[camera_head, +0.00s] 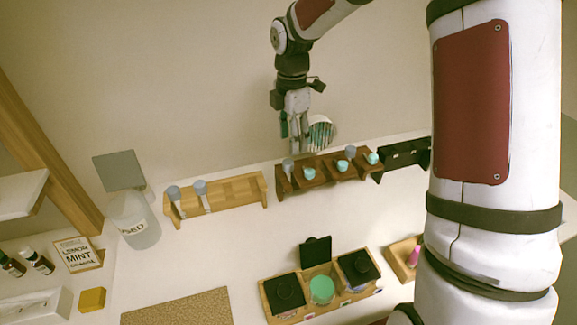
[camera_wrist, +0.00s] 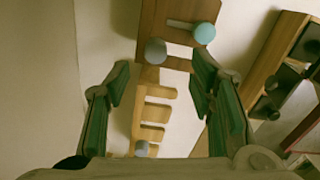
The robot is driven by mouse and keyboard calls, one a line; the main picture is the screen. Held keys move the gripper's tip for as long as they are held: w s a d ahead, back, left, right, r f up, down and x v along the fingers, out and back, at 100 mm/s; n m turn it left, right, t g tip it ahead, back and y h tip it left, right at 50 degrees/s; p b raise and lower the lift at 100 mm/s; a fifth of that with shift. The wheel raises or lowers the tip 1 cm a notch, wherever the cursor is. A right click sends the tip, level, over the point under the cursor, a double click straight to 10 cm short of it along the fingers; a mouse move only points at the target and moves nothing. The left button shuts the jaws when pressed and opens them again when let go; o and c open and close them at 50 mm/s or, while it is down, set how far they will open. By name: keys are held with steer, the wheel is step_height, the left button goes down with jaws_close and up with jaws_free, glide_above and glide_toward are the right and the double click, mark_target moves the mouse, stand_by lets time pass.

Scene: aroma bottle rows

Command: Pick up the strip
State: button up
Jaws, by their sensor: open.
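My gripper (camera_head: 293,150) points down above the left end of the dark wooden rack (camera_head: 325,182); its green-padded fingers are apart and empty. In the wrist view, a round grey cap (camera_wrist: 156,51) lies between and beyond the fingertips (camera_wrist: 160,72), with a teal cap (camera_wrist: 204,33) to its right. A grey-topped piece (camera_head: 288,165) stands at that rack's left end, close below the fingers. Two grey-topped strips (camera_head: 201,190) (camera_head: 174,194) stand in the light wooden rack (camera_head: 236,189). I cannot tell which piece is the task's strip.
A striped round object (camera_head: 320,133) is just right of my gripper. A jar marked USED (camera_head: 133,220) stands left. Nearer are a wooden box (camera_head: 322,290) with dark compartments, a cork mat (camera_head: 180,309), and a LEMON MINT card (camera_head: 77,254). Bare counter lies between mat and racks.

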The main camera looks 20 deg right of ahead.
mark_target(288, 161)
steer(key=shift+w+a+f+p, duration=0.2)
steer(key=shift+f+p, duration=0.2)
steer(key=shift+f, duration=1.45)
steer(key=shift+w+a+f+p, duration=0.15)
steer(key=shift+f+p, duration=0.2)
steer(key=shift+f, duration=1.5)
steer(key=shift+s, duration=0.1)
steer(key=c, duration=1)
